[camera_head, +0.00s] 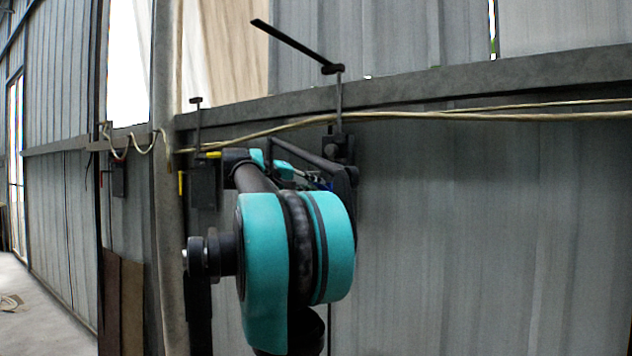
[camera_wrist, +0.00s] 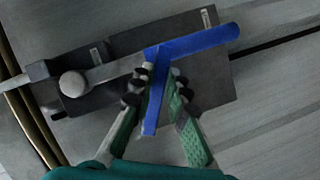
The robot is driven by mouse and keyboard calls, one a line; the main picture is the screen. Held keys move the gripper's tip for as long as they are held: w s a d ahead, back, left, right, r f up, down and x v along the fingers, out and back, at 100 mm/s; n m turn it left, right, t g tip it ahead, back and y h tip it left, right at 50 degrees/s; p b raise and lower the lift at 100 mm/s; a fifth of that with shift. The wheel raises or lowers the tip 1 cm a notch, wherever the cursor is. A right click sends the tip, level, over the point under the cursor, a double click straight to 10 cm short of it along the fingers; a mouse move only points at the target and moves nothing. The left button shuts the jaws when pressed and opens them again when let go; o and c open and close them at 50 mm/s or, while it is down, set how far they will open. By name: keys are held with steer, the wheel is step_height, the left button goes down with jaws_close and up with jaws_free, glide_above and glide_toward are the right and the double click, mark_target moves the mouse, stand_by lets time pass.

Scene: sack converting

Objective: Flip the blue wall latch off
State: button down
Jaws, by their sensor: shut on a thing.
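The blue wall latch (camera_wrist: 205,41) shows in the wrist view as a long bar with a stem running down from it. It is mounted on a dark grey plate (camera_wrist: 218,80) on the wall. My gripper (camera_wrist: 160,82) has its green fingers on both sides of the stem and is shut on it, close below the bar. In the head view my gripper (camera_head: 315,180) is at the wall, beyond my teal arm joint. Only a small bit of blue shows there, and my arm hides most of the latch.
A metal rail (camera_head: 450,88) with pale cables (camera_head: 480,117) runs along the wall above my gripper. A black lever (camera_head: 295,42) sticks up above it. A grey box (camera_head: 203,185) with yellow parts is to the left, near a vertical post (camera_head: 165,230). The wall at right is bare.

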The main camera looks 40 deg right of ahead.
steer(key=w+a+f+m+t+y, duration=0.2)
steer(key=w+f+m+t+y, duration=0.1)
steer(key=m, duration=0.5)
steer(key=shift+w+m+t, duration=0.3)
steer(key=shift+w+t, duration=0.3)
steer(key=shift+w, duration=0.3)
steer(key=c, duration=1.5)
jaws_free()
steer(key=shift+a, duration=0.15)
steer(key=v, duration=1.2)
steer(key=shift+r, duration=0.1)
